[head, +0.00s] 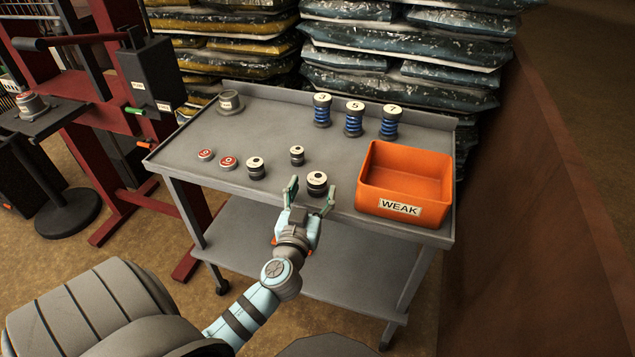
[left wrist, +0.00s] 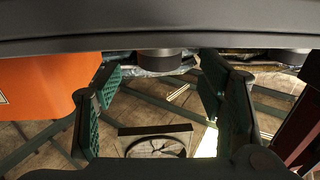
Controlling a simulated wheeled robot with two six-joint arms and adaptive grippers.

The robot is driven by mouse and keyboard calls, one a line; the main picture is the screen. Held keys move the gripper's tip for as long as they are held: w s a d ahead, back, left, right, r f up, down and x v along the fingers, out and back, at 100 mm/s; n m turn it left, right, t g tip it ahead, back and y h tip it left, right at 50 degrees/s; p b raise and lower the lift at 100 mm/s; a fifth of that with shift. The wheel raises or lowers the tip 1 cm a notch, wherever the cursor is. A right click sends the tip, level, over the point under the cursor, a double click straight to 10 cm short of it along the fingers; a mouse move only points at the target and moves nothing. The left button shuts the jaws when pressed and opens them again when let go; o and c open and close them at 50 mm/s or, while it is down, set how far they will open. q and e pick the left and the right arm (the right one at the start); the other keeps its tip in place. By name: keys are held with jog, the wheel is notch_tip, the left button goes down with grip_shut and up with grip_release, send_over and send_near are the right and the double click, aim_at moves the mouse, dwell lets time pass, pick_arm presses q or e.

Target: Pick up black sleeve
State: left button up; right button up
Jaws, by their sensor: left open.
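Three short black cylinders with pale labelled tops stand on the grey table. The widest black sleeve (head: 317,179) is near the front edge, the second (head: 256,169) is to its left, and the smallest (head: 297,155) is farther back. My left gripper (head: 311,191) is open and empty, at the front edge of the table, its fingers pointing toward the widest one. In the left wrist view, which is upside down, a dark cylinder (left wrist: 165,62) appears ahead between the spread fingers (left wrist: 163,85). The labels are too small to read. My right gripper is not visible.
The orange WEAK bin (head: 380,205) stands close on the right. Two red-topped discs (head: 228,163) lie to the left. Blue springs (head: 354,120) stand at the back, and a grey flanged part (head: 230,102) at the back left.

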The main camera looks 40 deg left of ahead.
aim_at(316, 178)
pick_arm(q)
jog(key=x, duration=0.4)
jog(key=shift+w+a+r+p, duration=0.1)
jog(key=shift+w+p, duration=0.1)
jog(key=shift+p, duration=0.15)
jog(key=shift+w, duration=0.2)
jog(key=shift+s, duration=0.1)
grip_shut()
